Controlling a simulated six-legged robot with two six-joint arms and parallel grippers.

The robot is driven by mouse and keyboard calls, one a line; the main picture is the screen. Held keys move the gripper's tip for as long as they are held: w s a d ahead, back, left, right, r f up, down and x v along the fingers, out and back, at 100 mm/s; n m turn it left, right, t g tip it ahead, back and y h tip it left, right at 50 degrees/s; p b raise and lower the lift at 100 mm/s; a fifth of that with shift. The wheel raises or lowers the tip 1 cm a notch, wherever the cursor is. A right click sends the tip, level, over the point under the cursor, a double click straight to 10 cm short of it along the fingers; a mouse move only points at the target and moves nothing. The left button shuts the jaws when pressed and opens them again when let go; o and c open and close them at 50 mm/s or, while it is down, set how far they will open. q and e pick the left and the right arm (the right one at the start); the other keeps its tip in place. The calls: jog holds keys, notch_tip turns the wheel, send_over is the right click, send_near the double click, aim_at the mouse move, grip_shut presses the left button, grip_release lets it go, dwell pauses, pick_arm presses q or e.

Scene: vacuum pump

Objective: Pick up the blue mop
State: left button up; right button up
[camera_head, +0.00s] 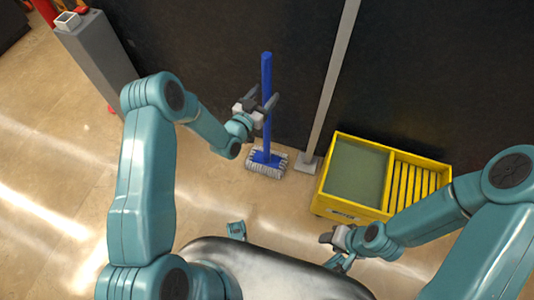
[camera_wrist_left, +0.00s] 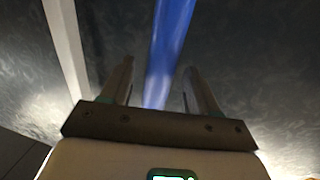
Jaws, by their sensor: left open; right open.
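The blue mop (camera_head: 267,75) stands upright against the dark wall, its grey-white head (camera_head: 267,163) on the floor. My left gripper (camera_head: 262,101) is open at the middle of the mop's handle. In the left wrist view the blue handle (camera_wrist_left: 170,45) runs up between the two open fingers (camera_wrist_left: 160,85), with a visible gap to each finger. Whether a finger touches the handle cannot be told. My right gripper (camera_head: 335,249) is open and empty, low in front of the yellow bucket, away from the mop.
A yellow bucket (camera_head: 333,160) with a slatted right part stands on the floor right of the mop. A grey pole (camera_head: 330,85) with a foot leans on the dark wall between them. A grey post (camera_head: 95,55) stands at the upper left.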

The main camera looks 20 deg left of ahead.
pick_arm(q)
jog(key=shift+x, duration=0.9)
jog(key=c, duration=1)
jog(key=shift+r, duration=0.1)
